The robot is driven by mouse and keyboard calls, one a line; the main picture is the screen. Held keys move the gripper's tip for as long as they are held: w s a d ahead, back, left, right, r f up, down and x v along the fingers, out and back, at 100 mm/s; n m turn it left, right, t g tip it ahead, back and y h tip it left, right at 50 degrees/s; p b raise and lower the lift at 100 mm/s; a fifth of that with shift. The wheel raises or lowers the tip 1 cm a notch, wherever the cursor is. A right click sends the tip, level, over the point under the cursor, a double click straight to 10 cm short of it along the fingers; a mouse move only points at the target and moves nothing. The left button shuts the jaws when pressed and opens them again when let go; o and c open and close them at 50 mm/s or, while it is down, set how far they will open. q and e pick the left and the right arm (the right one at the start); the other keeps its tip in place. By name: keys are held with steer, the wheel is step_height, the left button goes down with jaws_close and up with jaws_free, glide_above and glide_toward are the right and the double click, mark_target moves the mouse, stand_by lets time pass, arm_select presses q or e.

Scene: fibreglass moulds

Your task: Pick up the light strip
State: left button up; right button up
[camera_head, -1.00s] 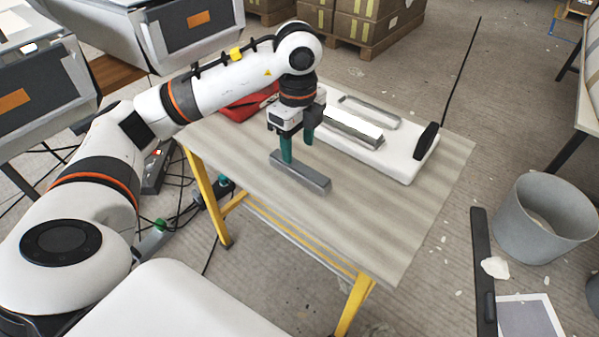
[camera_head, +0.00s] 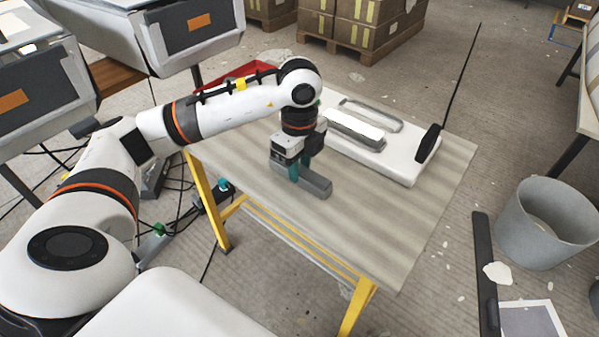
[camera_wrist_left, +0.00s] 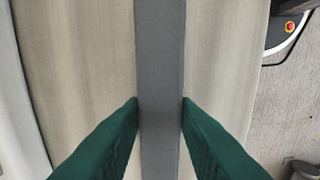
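The light strip (camera_head: 318,185) is a long grey bar lying on the table, with its near right end showing in the head view. My left gripper (camera_head: 299,173) points down over its middle and hides its far end. In the left wrist view the strip (camera_wrist_left: 160,60) runs straight up the picture, between the two green fingers of my left gripper (camera_wrist_left: 160,104). The fingertips lie against both sides of the strip, with no clear gap. The strip appears to rest on the table. My right gripper is not in view.
A white mould (camera_head: 383,156) with a silvery bar and a metal frame on it lies behind the strip. A red object (camera_head: 222,77) shows behind my left arm. The table (camera_head: 378,222) is clear in front and right of the strip. A grey bucket (camera_head: 545,230) stands on the floor.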

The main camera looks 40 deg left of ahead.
arm_select(q)
steer(key=shift+c, duration=0.9)
steer(key=shift+r, duration=0.15)
